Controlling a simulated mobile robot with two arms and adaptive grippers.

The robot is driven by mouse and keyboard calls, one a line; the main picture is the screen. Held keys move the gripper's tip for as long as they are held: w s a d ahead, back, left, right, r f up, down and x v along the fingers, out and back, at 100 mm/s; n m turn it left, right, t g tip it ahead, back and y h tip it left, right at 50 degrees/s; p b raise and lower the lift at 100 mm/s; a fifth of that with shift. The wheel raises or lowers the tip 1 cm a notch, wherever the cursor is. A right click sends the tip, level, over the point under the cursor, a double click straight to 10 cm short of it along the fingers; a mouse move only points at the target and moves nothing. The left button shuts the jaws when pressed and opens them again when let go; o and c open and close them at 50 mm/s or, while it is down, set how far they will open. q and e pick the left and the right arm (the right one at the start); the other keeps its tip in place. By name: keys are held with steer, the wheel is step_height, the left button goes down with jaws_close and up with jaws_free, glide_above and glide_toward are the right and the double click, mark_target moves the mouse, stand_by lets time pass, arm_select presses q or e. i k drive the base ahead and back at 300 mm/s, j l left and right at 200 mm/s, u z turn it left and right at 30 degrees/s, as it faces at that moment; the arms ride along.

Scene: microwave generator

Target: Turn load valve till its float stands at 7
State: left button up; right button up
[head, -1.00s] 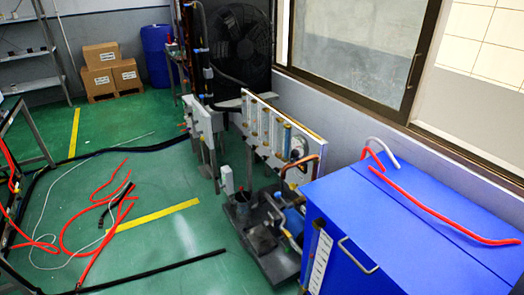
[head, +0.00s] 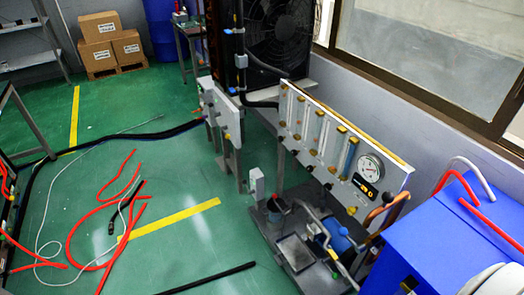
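A pale panel (head: 391,170) stands right of centre with several upright clear flow tubes in a row. The rightmost tube (head: 350,155) looks blue. Small brass-coloured fittings or knobs sit at the tube ends. I cannot tell which knob is the load valve. The floats and scale numbers are too small to read. A round white dial gauge (head: 369,167) is on the panel's right part, above a black plate. Neither gripper can be made out. White and dark parts at the lower right edge may be my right arm, well apart from the tubes in the picture.
A blue cabinet (head: 432,232) with red and white hoses stands at the lower right. A grey base (head: 296,252) with pipes and a blue pump-like part lies before the panel. Red hoses (head: 75,225) and black cables lie on the green floor.

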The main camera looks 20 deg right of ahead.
mark_target(309, 168)
steer(key=i+j+z, duration=0.15)
steer(key=i, duration=0.35)
steer(key=i+j+z, duration=0.15)
steer(key=i, duration=0.3)
steer(key=i+j+z, duration=0.15)
steer(key=i, duration=0.35)
steer(key=i+j+z, duration=0.1)
steer(key=z, duration=0.35)
steer(key=i+j+z, duration=0.2)
steer(key=z, duration=0.25)
steer(key=i+j+z, duration=0.25)
steer(key=z, duration=0.2)
steer(key=i+j+z, duration=0.1)
steer(key=j+z, duration=0.2)
steer(key=z, duration=0.15)
